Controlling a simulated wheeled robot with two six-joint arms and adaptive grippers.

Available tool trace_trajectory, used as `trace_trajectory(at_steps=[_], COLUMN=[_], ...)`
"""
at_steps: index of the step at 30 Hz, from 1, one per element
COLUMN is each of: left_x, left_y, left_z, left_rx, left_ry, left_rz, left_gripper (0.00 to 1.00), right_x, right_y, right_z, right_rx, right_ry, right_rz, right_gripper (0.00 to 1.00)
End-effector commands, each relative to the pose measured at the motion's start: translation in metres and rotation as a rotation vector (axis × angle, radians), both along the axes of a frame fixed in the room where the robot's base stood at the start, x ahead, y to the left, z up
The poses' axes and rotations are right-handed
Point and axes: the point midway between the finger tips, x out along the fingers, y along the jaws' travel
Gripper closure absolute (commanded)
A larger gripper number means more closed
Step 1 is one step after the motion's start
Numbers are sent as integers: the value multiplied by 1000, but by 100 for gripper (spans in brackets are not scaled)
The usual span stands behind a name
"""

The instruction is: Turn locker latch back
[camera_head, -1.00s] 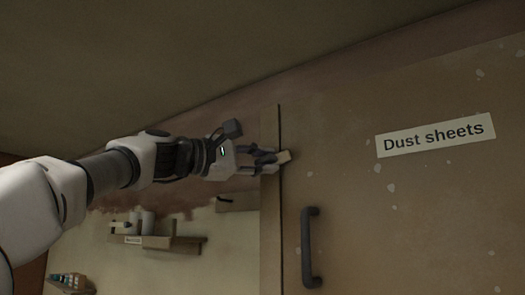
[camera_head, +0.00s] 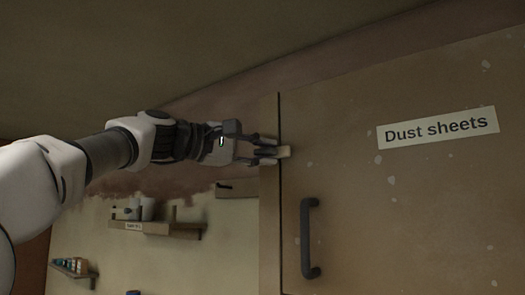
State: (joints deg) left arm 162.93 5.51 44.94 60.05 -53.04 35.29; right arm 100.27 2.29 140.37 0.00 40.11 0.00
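The locker door (camera_head: 400,215) fills the right side, closed, with a sign reading "Dust sheets" (camera_head: 438,128) and a dark bar handle (camera_head: 307,238). The latch (camera_head: 284,152) is a small pale block at the door's left edge, by the seam with the frame post (camera_head: 269,225). It lies near level. My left gripper (camera_head: 267,151) comes in from the left, in front of the post, with its fingertips at the latch. The fingers hide part of the latch. I cannot tell whether they grip it. My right gripper is not in view.
Left of the post, below my arm, a wall shelf (camera_head: 155,228) holds small items. A lower shelf (camera_head: 75,269) with small containers is at the lower left. A short ledge (camera_head: 238,189) sits near the post. The space in front of the door is clear.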

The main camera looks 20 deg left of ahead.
Motion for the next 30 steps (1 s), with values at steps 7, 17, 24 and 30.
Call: trace_trajectory(at_steps=[7,17,24,30], left_x=[0,0,0,0], left_y=[0,0,0,2], left_z=[1,-1,-6,2], left_rx=[-1,-22,-382,-926], left_ry=[-2,6,137,334], left_rz=[1,0,0,0], left_gripper=[60,60,60,60], right_x=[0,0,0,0], right_y=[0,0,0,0], right_z=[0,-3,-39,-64], right_rx=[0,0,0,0], right_ry=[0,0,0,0], right_rz=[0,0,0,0], right_gripper=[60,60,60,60])
